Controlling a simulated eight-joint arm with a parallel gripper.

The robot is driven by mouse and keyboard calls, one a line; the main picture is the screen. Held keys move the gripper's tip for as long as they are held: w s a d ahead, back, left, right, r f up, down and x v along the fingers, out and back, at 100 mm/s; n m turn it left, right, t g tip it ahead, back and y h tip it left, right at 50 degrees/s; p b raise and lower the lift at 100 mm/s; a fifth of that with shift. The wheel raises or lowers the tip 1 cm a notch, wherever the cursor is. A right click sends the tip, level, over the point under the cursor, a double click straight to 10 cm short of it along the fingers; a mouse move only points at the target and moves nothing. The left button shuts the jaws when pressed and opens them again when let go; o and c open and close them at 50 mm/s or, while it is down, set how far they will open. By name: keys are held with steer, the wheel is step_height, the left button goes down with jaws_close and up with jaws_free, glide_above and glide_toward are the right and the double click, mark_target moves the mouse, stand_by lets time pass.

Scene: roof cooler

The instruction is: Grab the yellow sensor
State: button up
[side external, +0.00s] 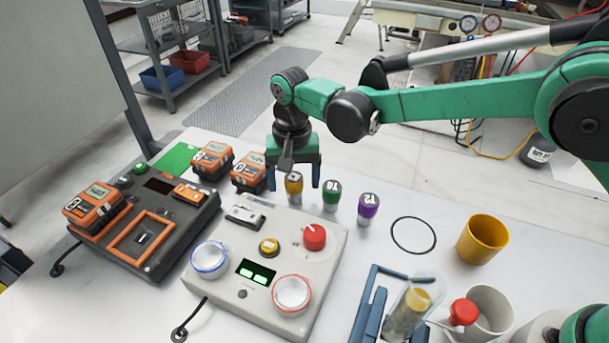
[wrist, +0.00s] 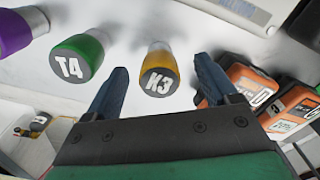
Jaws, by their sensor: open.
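The yellow sensor (side external: 293,187) stands upright on the white table in the side view, at the left end of a row with a green one (side external: 331,195) and a purple one (side external: 368,208). In the wrist view the yellow sensor (wrist: 159,72) has a dark top marked K3 and lies ahead, between the lines of my two fingers. My gripper (side external: 294,184) is open and empty, pointing down by the yellow sensor. Its blue fingers (wrist: 163,88) show at either side in the wrist view. I cannot tell whether a finger touches the sensor.
Orange meters (side external: 249,172) stand close left of my gripper. A white console (side external: 270,262) with a red knob and two bowls lies in front. A yellow cup (side external: 482,239) and a black ring (side external: 413,235) are to the right.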

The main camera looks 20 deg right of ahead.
steer(key=shift+f, duration=0.95)
jaws_close()
